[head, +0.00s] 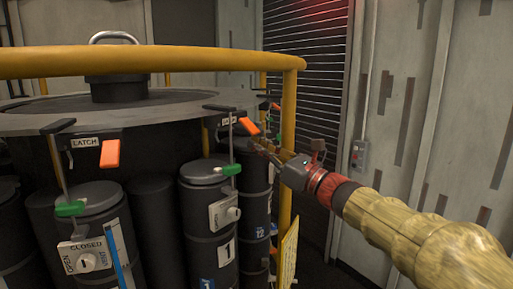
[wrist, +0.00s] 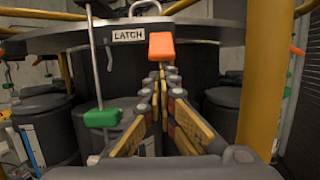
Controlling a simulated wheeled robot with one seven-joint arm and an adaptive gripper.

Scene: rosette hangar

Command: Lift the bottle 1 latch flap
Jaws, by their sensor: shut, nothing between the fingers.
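In the wrist view the orange flap (wrist: 161,46) is at upper centre, right of the LATCH plate (wrist: 128,36). My gripper (head: 259,146) is shut and empty. In the wrist view its fingertips (wrist: 163,76) come together just below the flap; I cannot tell whether they touch it.
A yellow rail (head: 150,61) rings the rack, with a yellow post (head: 289,115) near my gripper. A green handle (head: 231,169) sits above bottle 1. Another orange flap (head: 110,153) hangs to the left. Walls and a shutter (head: 318,60) stand behind.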

